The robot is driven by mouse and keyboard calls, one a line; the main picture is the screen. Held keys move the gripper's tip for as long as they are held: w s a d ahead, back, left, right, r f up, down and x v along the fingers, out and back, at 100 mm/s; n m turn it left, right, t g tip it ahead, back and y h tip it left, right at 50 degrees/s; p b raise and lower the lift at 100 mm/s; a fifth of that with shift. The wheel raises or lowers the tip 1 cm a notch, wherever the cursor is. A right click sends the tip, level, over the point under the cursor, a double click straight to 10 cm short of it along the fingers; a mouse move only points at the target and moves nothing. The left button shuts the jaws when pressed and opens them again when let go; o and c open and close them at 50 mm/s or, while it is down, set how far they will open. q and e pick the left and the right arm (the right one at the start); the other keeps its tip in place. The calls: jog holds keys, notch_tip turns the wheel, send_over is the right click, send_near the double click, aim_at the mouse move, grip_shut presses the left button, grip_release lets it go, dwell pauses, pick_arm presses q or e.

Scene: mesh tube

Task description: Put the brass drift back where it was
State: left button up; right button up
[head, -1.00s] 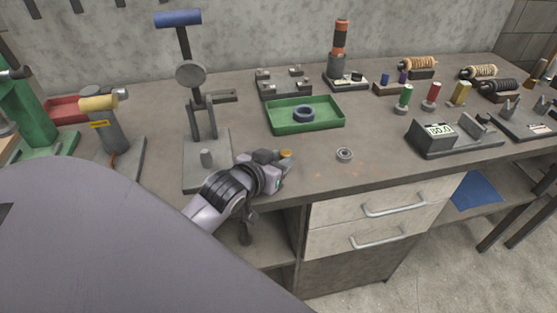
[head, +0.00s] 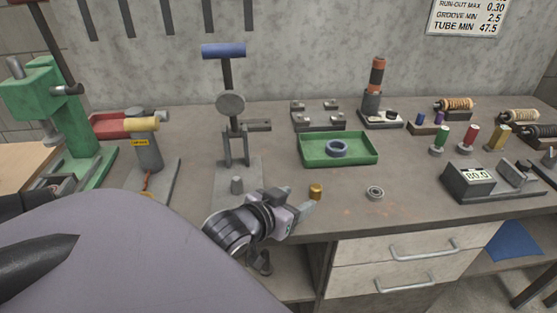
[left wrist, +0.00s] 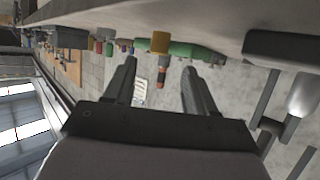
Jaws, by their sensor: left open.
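The brass drift (head: 316,191) is a short brass-coloured cylinder standing upright on the bench near its front edge. My left gripper (head: 293,202) is open and empty, just left of the drift in the head view, with a small gap between them. In the left wrist view, which is upside down, the drift (left wrist: 159,42) shows beyond the tips of my open left fingers (left wrist: 159,66), roughly centred between them. My right gripper is not in view.
A metal ring (head: 375,193) lies right of the drift. A green tray (head: 318,158) holding a blue-grey ring stands behind. Drawers are below the front edge.

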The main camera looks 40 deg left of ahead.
pick_arm(q)
jog(key=shift+v, duration=3)
jog(key=shift+w, duration=0.1)
